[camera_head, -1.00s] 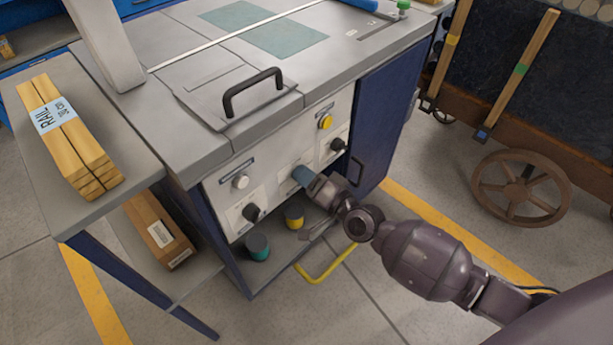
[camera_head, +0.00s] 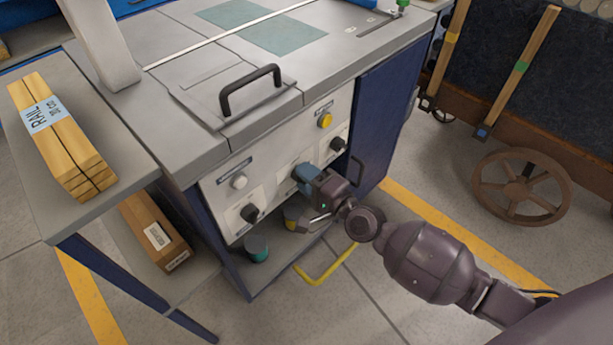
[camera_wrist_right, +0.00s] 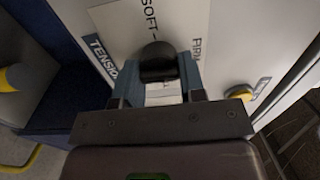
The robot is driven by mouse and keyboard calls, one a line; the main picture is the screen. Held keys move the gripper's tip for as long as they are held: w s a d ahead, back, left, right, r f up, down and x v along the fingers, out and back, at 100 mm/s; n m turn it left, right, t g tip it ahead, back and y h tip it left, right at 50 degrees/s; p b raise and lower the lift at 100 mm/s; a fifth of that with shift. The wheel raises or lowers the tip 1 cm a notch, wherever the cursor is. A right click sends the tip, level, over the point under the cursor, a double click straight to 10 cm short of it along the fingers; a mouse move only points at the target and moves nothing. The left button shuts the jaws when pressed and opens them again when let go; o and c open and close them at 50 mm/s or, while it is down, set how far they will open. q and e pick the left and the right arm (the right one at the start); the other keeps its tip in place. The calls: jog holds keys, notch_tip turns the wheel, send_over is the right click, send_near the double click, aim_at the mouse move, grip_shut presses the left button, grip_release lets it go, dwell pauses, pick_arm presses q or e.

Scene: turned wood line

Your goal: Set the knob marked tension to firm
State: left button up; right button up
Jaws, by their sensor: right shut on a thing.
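The tension knob (camera_wrist_right: 158,60) is dark and rounded, on a pale plate of the cabinet's front panel (camera_head: 222,193). In the right wrist view, the plate around it reads TENSION, SOFT and FIRM. My right gripper (camera_wrist_right: 160,78) has its blue fingers on either side of the knob and is shut on it. In the head view my right gripper (camera_head: 304,176) is at the middle of the panel and hides the knob. Which mark the knob points to cannot be made out. My left gripper is not in view.
Other black knobs sit left (camera_head: 250,213) and right (camera_head: 338,144) of my gripper. A white button (camera_head: 239,182) and a yellow button (camera_head: 325,121) are on the panel. A teal-sided pot (camera_head: 257,248) stands below. A yellow floor-level bar (camera_head: 325,268) sticks out in front.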

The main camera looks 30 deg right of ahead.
dwell(0.3)
jog(key=o, duration=0.9)
jog(key=shift+s, duration=0.1)
jog(key=v, duration=1)
jog(key=shift+s+d, duration=0.15)
jog(key=shift+s, duration=0.2)
jog(key=shift+p, duration=0.3)
